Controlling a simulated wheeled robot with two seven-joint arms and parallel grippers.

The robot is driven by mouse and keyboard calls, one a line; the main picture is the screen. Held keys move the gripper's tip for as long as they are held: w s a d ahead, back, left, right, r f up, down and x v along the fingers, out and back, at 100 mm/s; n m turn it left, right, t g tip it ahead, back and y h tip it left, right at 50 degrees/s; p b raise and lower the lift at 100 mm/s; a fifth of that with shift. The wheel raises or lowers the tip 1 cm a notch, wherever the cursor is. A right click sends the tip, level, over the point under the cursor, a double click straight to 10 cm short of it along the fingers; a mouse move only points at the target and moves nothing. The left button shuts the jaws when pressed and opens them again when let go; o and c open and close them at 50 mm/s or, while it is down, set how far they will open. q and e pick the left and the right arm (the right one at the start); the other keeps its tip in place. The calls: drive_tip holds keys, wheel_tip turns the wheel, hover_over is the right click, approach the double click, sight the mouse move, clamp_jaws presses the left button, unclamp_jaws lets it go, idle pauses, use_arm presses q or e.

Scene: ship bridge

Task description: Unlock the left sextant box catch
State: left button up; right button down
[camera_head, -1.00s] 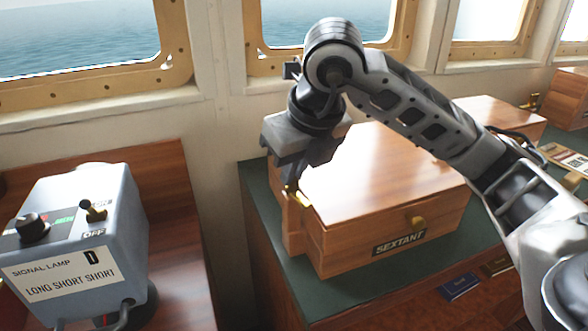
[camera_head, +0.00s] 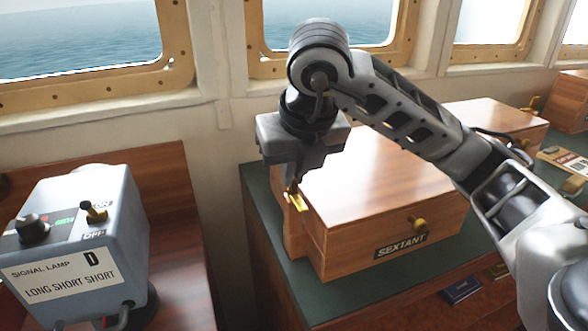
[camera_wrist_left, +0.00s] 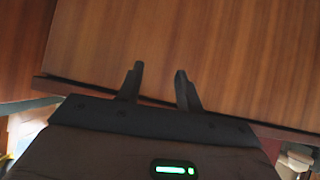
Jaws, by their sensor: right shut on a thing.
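The sextant box (camera_head: 345,240) is a closed brown wooden box with a "SEXTANT" plate (camera_head: 401,246) and a brass knob (camera_head: 418,224) on its front. The brass left catch (camera_head: 297,201) is on its left side near the front corner. My right gripper (camera_head: 292,188) points down at that side, shut on the catch, and partly hides it. My left gripper (camera_wrist_left: 160,85) shows only in the left wrist view, with its two fingers apart and nothing between them, in front of a wooden surface.
A grey signal lamp box (camera_head: 75,235) with a knob and a brass switch stands at the left. The sextant box rests on a green-topped counter (camera_head: 262,225). A second wooden box (camera_head: 500,122) is behind it at the right. Windows line the wall.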

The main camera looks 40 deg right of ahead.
drive_tip(key=c, duration=1.6)
unclamp_jaws()
use_arm(q)
drive_tip(key=shift+r, duration=0.1)
use_arm(e)
drive_tip(key=shift+r, duration=0.1)
